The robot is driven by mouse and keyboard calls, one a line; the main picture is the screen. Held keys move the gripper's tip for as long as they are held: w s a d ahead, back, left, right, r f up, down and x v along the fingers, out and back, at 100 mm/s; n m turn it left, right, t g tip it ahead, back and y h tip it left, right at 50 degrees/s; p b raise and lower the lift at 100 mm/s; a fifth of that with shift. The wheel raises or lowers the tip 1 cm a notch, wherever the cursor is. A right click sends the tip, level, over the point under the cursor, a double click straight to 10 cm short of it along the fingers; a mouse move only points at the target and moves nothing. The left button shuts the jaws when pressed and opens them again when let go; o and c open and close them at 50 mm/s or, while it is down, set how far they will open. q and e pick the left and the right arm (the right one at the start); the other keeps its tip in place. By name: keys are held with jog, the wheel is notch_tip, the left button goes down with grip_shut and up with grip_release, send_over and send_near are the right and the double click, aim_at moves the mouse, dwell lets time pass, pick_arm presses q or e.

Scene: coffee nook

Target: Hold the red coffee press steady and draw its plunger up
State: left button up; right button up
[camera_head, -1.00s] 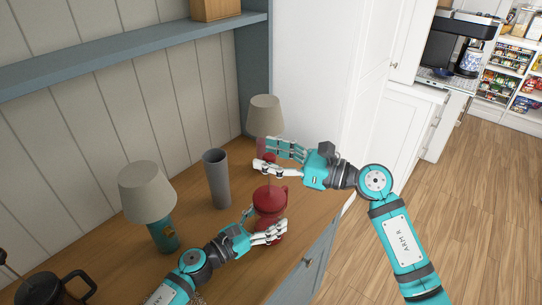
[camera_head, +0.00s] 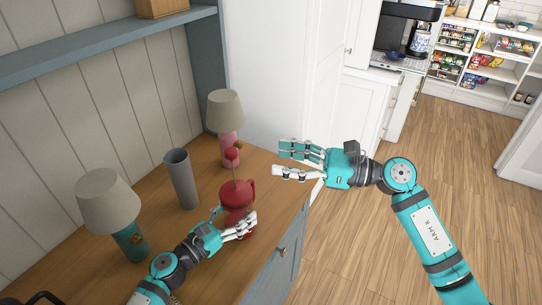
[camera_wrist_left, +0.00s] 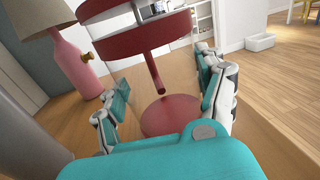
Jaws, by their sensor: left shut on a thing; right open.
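The red coffee press (camera_head: 237,193) stands upright on the wooden counter. Its plunger knob (camera_head: 233,153) is well above the lid, with a length of thin rod showing between them. My left gripper (camera_head: 236,221) is shut around the press's body from the front, partly hiding its lower part. In the left wrist view the red press (camera_wrist_left: 145,38) stands between the two fingers, with its red bands, a red rod and a round base showing. My right gripper (camera_head: 278,160) is open and empty, to the right of the knob and apart from it.
A pink lamp (camera_head: 228,145) stands close behind the press. A grey vase (camera_head: 182,178) and a teal lamp (camera_head: 130,241) stand to the left. A dark pot (camera_head: 42,299) is at the lower left corner. The counter (camera_head: 285,172) ends just right of the press.

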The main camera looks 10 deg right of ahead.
dwell(0.3)
pick_arm(q)
jog(key=o, duration=1.5)
